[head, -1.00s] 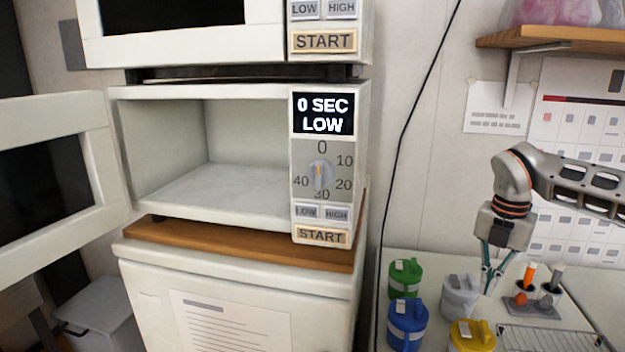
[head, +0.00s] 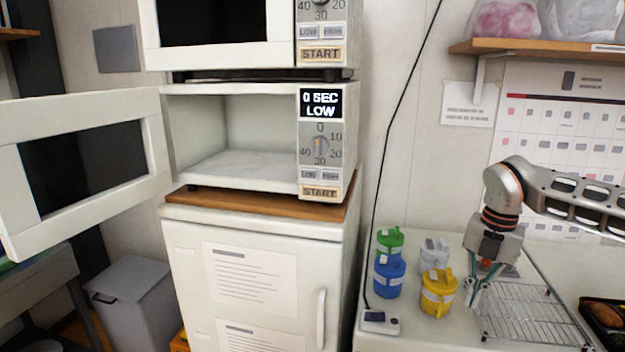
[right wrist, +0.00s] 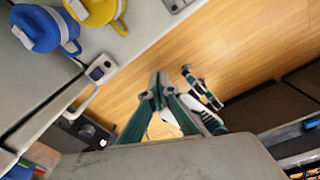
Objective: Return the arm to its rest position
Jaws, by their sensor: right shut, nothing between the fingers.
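My right gripper (head: 474,302) hangs pointing down at the right of the head view, by the left edge of a wire rack and near the yellow cup. Its arm comes in from the right. In the right wrist view its fingers (right wrist: 158,82) come together at the tips with nothing between them, above the wooden floor beyond the counter edge. My left gripper does not show in the head view.
The lower microwave (head: 328,165) is empty, its door (head: 157,150) swung open to the left. Blue (head: 390,277), green (head: 390,240), white (head: 434,254) and yellow (head: 438,293) cups stand on the counter. A wire rack (head: 530,312) and a bento tray (head: 607,318) lie to the right.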

